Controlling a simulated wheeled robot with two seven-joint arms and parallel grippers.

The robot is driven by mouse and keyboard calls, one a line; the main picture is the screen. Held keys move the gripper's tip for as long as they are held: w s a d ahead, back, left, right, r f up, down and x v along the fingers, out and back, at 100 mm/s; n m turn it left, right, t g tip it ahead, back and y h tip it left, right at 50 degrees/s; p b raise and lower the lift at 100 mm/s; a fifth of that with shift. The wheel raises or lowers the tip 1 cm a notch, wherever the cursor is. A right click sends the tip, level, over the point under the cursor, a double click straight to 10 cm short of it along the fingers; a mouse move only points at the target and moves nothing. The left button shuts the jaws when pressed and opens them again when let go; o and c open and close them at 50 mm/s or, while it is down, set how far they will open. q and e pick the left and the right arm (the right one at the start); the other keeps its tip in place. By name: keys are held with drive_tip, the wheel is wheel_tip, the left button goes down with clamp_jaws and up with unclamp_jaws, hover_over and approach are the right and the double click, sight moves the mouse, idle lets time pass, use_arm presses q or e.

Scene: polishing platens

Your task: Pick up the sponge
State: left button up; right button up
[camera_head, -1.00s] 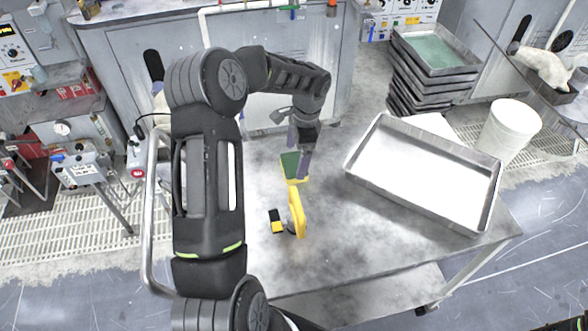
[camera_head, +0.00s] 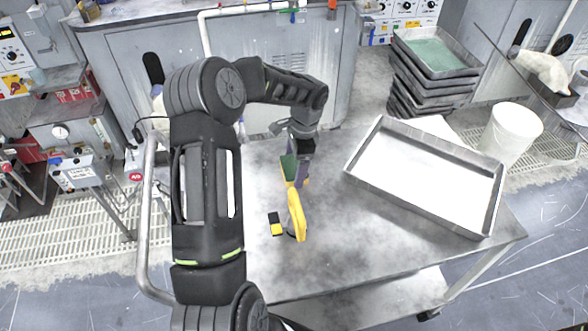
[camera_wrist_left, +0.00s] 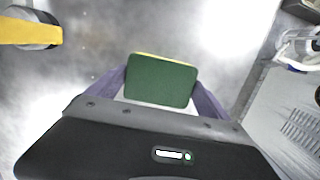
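The sponge (camera_head: 287,167), green on top with a yellow layer under it, is on the grey metal table (camera_head: 345,235). In the left wrist view the sponge (camera_wrist_left: 160,82) is centred between the two purple fingers of my left gripper (camera_wrist_left: 160,92). The fingers stand apart, one close to each side of it; I cannot tell whether they touch it. In the head view my left gripper (camera_head: 296,177) is low at the sponge and hides part of it. My right gripper is not in view.
A yellow-handled tool (camera_head: 297,215) and a small black-and-yellow item (camera_head: 276,223) are on the table in front of the sponge. A large metal tray (camera_head: 425,175) covers the table's right part. Stacked trays (camera_head: 433,60) and a white bucket (camera_head: 510,130) stand beyond.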

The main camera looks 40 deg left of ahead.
sight(295, 165)
use_arm(q)
drive_tip(key=c, duration=0.9)
drive_tip(key=shift+r, duration=0.15)
wheel_tip(295, 165, up, 8)
drive_tip(key=p, duration=0.5)
drive_tip(key=shift+r+p, duration=0.1)
drive_tip(key=shift+p, duration=0.25)
drive_tip(key=shift+r, duration=0.75)
drive_tip(key=o, duration=0.8)
drive_tip(key=shift+c, duration=0.2)
drive_tip(key=shift+d, duration=0.1)
drive_tip(key=c, duration=0.6)
